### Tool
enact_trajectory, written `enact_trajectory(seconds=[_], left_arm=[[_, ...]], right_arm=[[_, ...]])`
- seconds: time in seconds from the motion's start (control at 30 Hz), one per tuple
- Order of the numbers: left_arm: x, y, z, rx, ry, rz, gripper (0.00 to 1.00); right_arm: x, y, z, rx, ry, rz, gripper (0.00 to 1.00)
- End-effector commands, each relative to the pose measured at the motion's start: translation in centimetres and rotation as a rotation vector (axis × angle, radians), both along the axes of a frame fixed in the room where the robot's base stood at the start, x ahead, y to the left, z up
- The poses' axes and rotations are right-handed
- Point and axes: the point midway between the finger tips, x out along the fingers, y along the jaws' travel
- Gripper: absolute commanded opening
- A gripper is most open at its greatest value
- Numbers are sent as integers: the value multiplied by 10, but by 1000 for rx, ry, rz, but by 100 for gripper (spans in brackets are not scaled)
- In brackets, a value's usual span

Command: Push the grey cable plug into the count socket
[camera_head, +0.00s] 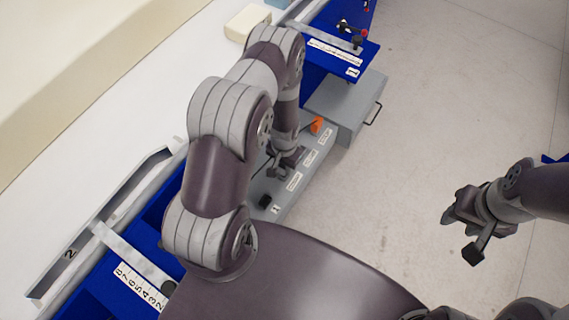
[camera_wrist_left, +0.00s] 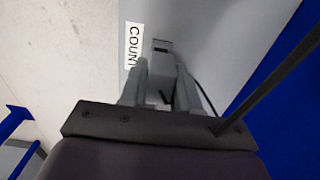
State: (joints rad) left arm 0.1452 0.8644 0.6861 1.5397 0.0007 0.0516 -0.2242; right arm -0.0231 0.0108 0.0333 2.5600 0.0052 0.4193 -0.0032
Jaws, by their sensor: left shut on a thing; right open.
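My left gripper (camera_head: 282,166) is low over the grey panel (camera_head: 262,187). In the left wrist view my left gripper (camera_wrist_left: 161,72) is shut on the grey plug (camera_wrist_left: 161,78), which sits between its two fingers. A dark cable (camera_wrist_left: 207,99) runs off to the right of the fingers. The count socket (camera_wrist_left: 161,45) is a dark opening just ahead of the fingertips, beside the COUNT label (camera_wrist_left: 132,45). I cannot tell whether the plug's tip touches or enters it. In the head view my arm hides much of this spot. My right gripper (camera_head: 461,236) is open and empty, above the floor at right.
The panel also carries several white labels (camera_head: 310,158), an orange knob (camera_head: 317,125) and a black part (camera_head: 265,201). A grey box with a handle (camera_head: 345,110) stands behind it. Blue fixtures (camera_head: 100,290) line the left. The floor (camera_head: 420,110) at right is clear.

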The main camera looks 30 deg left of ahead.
Motion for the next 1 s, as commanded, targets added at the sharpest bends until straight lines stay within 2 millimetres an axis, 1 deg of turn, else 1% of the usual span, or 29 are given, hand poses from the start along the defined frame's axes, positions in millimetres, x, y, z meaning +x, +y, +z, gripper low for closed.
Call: enact_trajectory(seconds=[0.87,0.9,0.97,1.0], left_arm=[[0,0,-18,0,0,0,0],[0,0,-18,0,0,0,35],[0,0,-17,0,0,0,54],[0,0,-17,0,0,0,61]], right_arm=[[0,0,-14,0,0,0,43],[0,0,-14,0,0,0,43],[0,0,-13,0,0,0,43],[0,0,-13,0,0,0,43]])
